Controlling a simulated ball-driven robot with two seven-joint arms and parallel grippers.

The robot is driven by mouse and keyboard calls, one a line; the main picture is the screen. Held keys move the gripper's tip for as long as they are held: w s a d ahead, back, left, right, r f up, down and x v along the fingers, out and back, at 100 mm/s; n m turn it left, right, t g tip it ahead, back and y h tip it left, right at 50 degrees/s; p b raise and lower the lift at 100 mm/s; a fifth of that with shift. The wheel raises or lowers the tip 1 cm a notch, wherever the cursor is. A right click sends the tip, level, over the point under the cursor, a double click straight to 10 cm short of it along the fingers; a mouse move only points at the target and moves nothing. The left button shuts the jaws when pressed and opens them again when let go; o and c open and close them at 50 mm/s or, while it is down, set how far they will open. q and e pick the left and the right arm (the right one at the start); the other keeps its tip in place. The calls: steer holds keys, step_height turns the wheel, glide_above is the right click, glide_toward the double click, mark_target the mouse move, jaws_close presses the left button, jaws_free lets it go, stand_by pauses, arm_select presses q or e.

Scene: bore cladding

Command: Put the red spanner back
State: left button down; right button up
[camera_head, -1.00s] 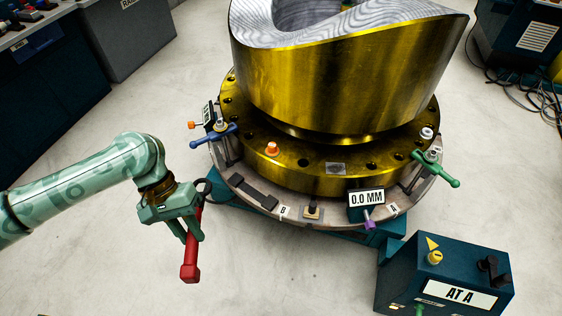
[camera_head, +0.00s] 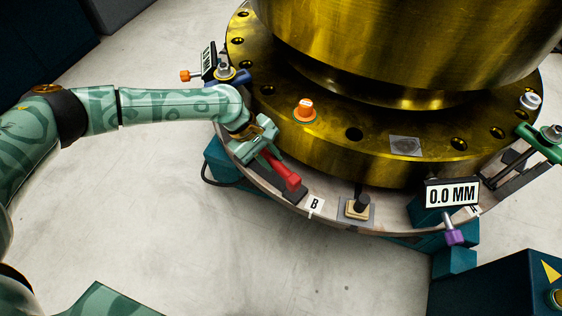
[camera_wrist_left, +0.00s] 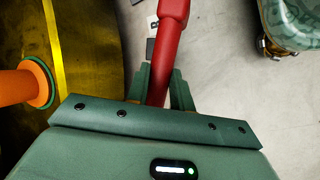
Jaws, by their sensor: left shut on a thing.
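The red spanner (camera_head: 283,171) is in my left gripper (camera_head: 262,158), which is shut on it. The spanner points down and right over the ring's edge, its thick red end at a dark block (camera_head: 296,197) left of the B label (camera_head: 315,206). I cannot tell whether it touches the block. In the left wrist view the red shaft (camera_wrist_left: 169,40) runs up from between the green fingers (camera_wrist_left: 160,88). The spanner's other end is hidden by the gripper.
An orange knob (camera_head: 305,109) stands on the gold flange (camera_head: 330,150), close to the gripper. A blue-handled clamp (camera_head: 232,78) lies behind my left wrist. A black peg (camera_head: 358,203) and a 0.0 MM display (camera_head: 451,194) stand to the right.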

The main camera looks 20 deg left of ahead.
arm_select(q)
steer(key=w+f+n+t+b, duration=0.1)
steer(key=w+f+b, duration=0.2)
steer(key=w+f, duration=0.1)
steer(key=shift+w+a+f+n, duration=0.3)
steer(key=shift+a+f, duration=0.05)
steer(key=shift+f, duration=0.55)
arm_select(e)
steer(key=shift+w+d+f, duration=0.2)
steer(key=shift+f, duration=0.3)
steer(key=shift+w+d+f, duration=0.15)
steer(key=shift+f, duration=0.3)
